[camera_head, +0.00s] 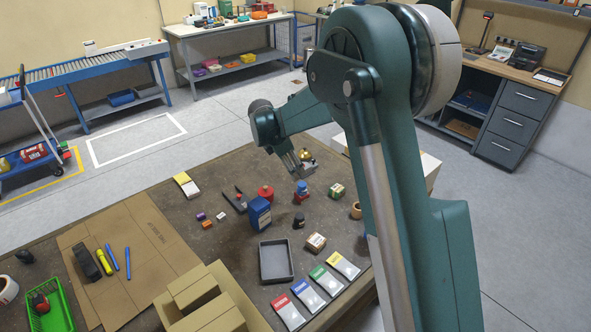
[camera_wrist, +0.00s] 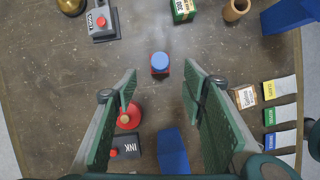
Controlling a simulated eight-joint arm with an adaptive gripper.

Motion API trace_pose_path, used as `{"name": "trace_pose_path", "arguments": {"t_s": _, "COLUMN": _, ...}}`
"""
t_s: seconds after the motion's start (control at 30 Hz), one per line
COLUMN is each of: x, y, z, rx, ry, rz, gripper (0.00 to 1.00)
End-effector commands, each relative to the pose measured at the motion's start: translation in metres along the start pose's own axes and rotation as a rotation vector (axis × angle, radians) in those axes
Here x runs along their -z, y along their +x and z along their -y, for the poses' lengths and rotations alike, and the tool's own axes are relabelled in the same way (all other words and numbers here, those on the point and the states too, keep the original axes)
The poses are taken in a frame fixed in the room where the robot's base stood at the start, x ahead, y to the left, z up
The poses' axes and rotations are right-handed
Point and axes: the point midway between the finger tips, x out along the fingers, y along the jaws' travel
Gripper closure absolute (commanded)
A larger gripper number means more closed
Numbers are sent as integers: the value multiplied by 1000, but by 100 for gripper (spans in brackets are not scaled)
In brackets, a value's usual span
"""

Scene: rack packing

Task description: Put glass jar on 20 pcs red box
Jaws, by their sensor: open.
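A small item with a round blue top (camera_head: 303,186) stands on the table below my gripper (camera_head: 303,167). Under the blue top is a red part (camera_head: 299,198); I cannot tell whether this is a jar on the red box or one piece. In the wrist view the blue top (camera_wrist: 160,60) and red part (camera_wrist: 160,73) lie ahead of and between the open fingers (camera_wrist: 160,80), touching neither. My gripper is open and empty above the table.
A blue carton (camera_head: 260,214), a red round-topped item (camera_head: 266,192) and a green box (camera_head: 337,190) stand around. A grey tray (camera_head: 277,278), a small labelled carton (camera_head: 316,242) and several coloured packets (camera_head: 343,265) lie nearer. An open cardboard box (camera_head: 225,303) stands front left.

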Motion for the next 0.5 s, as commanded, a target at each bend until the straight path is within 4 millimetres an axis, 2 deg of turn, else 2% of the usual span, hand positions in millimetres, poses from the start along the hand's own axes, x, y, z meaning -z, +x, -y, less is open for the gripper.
{"name": "trace_pose_path", "arguments": {"t_s": 0.33, "x": -2, "y": -2, "z": 2, "rx": -1, "ry": 7, "rz": -1, "gripper": 58}}
{"name": "trace_pose_path", "arguments": {"t_s": 0.5, "x": -10, "y": -10, "z": 11, "rx": -8, "ry": 45, "rz": -6, "gripper": 58}}
